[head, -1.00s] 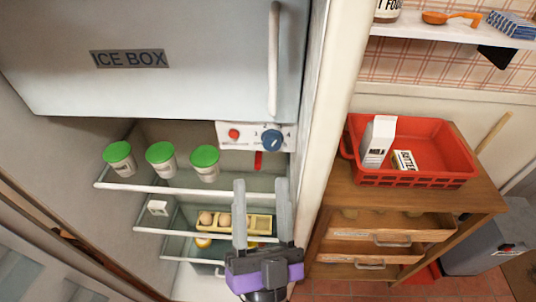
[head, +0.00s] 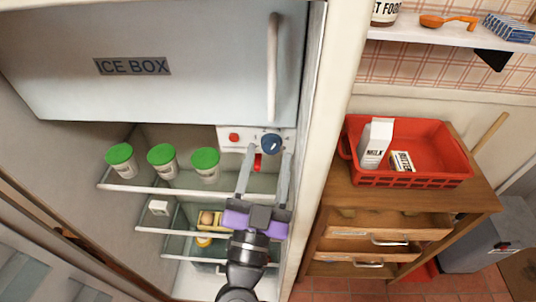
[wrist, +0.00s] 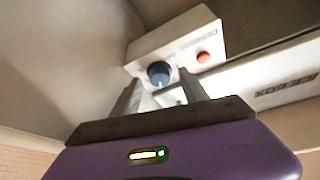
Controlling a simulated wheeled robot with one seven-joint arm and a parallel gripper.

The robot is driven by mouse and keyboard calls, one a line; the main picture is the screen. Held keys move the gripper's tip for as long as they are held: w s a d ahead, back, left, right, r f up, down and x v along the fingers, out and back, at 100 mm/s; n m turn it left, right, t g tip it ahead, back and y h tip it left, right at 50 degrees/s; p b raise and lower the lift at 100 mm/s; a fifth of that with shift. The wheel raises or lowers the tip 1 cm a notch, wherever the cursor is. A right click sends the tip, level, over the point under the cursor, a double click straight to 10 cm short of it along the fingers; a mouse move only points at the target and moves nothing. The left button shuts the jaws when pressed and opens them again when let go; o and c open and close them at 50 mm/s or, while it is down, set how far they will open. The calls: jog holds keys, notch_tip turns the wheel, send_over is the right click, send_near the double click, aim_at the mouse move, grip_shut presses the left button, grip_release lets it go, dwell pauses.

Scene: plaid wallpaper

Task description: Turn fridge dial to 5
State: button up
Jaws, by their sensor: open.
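The fridge dial (head: 271,143) is a dark blue round knob on a white control panel (head: 245,137) below the ice box. In the head view a pale pointer mark shows on it, but its numbers are too small to read. The dial also shows in the wrist view (wrist: 159,73), beyond the fingers. My gripper (head: 266,149) is open and empty, its fingers pointing up just below the dial. In the wrist view the fingers stand either side below the dial, seemingly apart from it. A red part (head: 257,162) hangs under the panel, partly behind my fingers.
A red button (head: 234,137) sits left of the dial. The ice box door (head: 150,60) with its vertical handle (head: 273,65) is above. Jars with green lids (head: 205,164) stand on the shelf at left. The fridge's right wall (head: 318,150) is close by.

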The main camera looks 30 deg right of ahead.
jog(key=shift+w+d+r, duration=0.1)
jog(key=shift+w+d, duration=0.15)
grip_shut()
jog(key=shift+m, duration=0.4)
